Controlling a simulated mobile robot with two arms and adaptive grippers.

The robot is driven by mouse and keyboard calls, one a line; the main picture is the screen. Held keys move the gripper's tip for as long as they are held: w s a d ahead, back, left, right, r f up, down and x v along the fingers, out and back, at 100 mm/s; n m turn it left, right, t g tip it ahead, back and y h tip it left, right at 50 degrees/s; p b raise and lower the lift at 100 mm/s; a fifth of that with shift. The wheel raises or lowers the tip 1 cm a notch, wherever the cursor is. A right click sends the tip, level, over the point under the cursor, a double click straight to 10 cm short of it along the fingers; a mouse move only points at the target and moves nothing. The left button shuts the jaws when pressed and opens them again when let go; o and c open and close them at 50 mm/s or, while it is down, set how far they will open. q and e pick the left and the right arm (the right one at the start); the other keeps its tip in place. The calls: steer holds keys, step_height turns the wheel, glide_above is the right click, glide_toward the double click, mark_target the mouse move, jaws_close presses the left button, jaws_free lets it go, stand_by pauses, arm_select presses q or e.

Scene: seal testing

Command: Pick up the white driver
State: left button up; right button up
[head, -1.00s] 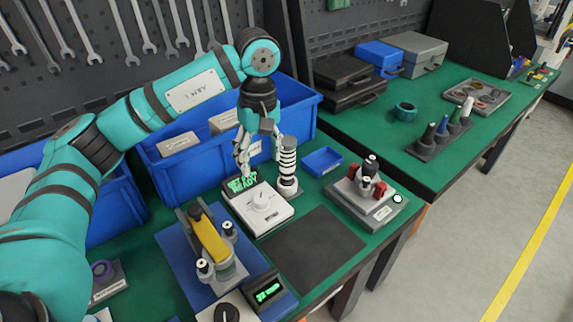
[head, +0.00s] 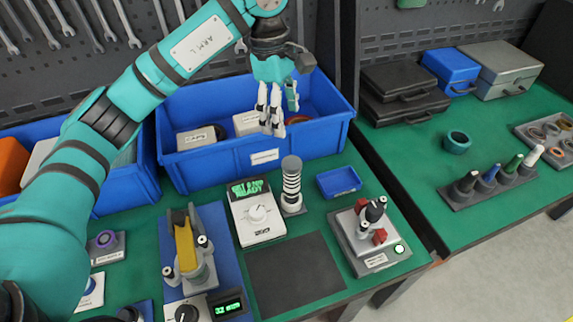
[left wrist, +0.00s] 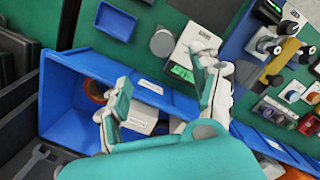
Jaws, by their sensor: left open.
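The white driver (head: 532,157) stands upright at the right end of a dark rack (head: 490,190) on the right-hand green bench, beside green, blue and black drivers. Its lower part is in the rack. My left gripper (head: 273,122) is open and empty in front of and above the large blue bin, far to the left of the driver. Its spread fingers also show in the left wrist view (left wrist: 155,92), over the bin's edge. The driver is not seen in the left wrist view. My right gripper is not in view.
The blue bin (head: 225,172) holds boxes. A dial device (head: 258,222), a ribbed post (head: 291,185), a small blue tray (head: 339,182) and a joystick unit (head: 372,240) stand nearby. A teal ring (head: 456,142), cases (head: 408,108) and a parts tray (head: 552,135) are on the right bench.

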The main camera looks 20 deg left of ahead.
arm_select(q)
steer(key=f, duration=0.1)
steer(key=p, duration=0.2)
glide_above(289, 162)
steer(key=a, duration=0.1)
step_height(289, 162, down, 5)
steer(key=f, duration=0.3)
steer(key=shift+w+d+f+p, duration=0.1)
steer(key=shift+d+f+p, duration=0.15)
steer(key=shift+p, duration=0.1)
steer(key=shift+d+f, duration=0.1)
steer(key=shift+f, duration=1)
steer(key=shift+d+f+p, duration=0.1)
steer(key=shift+f+p, duration=0.15)
steer(key=shift+p, duration=0.25)
steer(key=f+p, duration=0.1)
steer(key=f, duration=0.2)
steer(key=shift+d+f+p, duration=0.3)
steer(key=shift+d+p, duration=0.05)
steer(key=shift+f, duration=0.5)
steer(key=c, duration=0.4)
jaws_close()
steer(key=shift+r, duration=0.1)
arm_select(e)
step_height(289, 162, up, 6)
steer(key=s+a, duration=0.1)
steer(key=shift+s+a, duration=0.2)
